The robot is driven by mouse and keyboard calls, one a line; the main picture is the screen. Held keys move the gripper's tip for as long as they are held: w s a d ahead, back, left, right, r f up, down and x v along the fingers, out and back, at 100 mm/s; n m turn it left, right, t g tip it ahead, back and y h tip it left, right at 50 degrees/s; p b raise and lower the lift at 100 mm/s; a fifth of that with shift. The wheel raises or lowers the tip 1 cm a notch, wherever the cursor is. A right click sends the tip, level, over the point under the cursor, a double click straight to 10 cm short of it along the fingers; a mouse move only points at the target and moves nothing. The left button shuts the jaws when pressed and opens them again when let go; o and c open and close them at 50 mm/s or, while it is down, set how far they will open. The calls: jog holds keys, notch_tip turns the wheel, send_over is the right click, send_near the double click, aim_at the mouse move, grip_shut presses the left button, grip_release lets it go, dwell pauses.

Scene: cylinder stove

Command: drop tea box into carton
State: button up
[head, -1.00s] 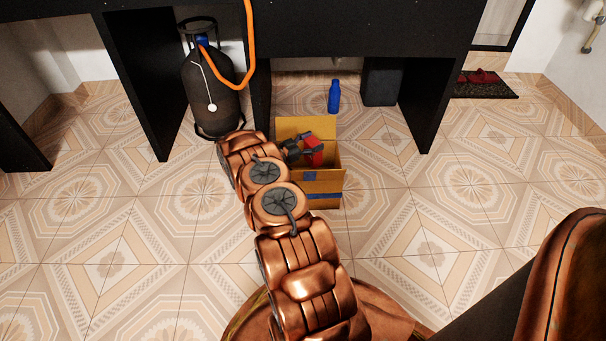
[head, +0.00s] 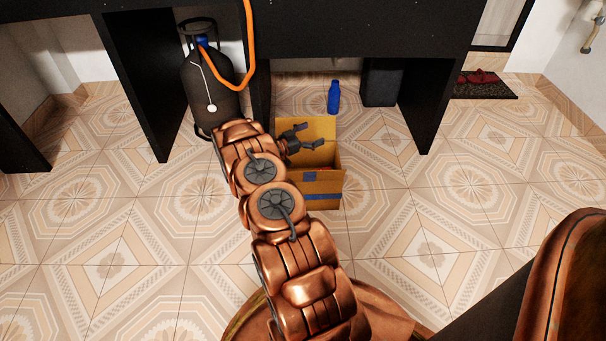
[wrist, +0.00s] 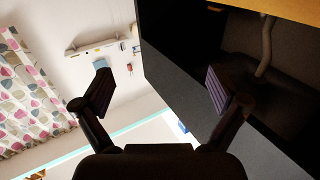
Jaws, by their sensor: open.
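The carton (head: 322,188) is an open cardboard box with blue tape, standing on the tiled floor in front of the black counter. My gripper (head: 316,142) is open and empty over the carton's back part in the head view. In the wrist view my gripper's two fingers (wrist: 160,92) are spread wide with nothing between them. The tea box does not show in either view now; the carton's inside is mostly hidden by its front flap and wall.
A dark gas cylinder (head: 212,85) with an orange hose (head: 247,60) stands left of the carton, close to my arm. A blue bottle (head: 333,98) stands behind the carton. Black counter panels (head: 437,95) rise on both sides.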

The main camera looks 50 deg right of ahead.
jog(key=shift+r, duration=2.9)
